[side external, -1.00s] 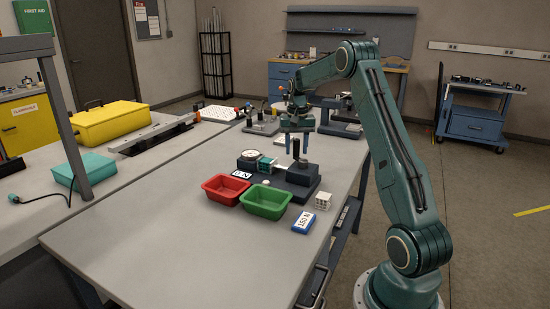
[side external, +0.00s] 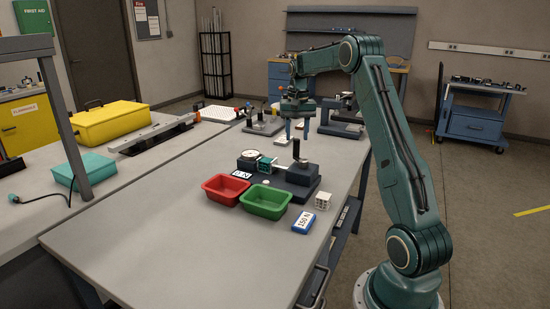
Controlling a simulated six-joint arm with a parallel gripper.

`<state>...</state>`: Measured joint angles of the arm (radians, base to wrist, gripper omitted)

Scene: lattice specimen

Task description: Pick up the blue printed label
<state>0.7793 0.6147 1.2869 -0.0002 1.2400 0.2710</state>
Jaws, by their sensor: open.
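A blue printed label (side external: 304,222), a small block with a white face reading "150 N", lies on the table near its right edge, in front of the green tray's right side. My gripper (side external: 297,134) is open and empty, pointing down above the far part of the dark test fixture. It is well behind the label and higher than it. Nothing hides the label.
A green tray (side external: 246,207) and a red tray (side external: 208,192) stand left of the label. A white lattice cube (side external: 323,201) sits just behind it. The dark fixture (side external: 304,191) has a dial and a black post. The table's front (side external: 170,250) is clear.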

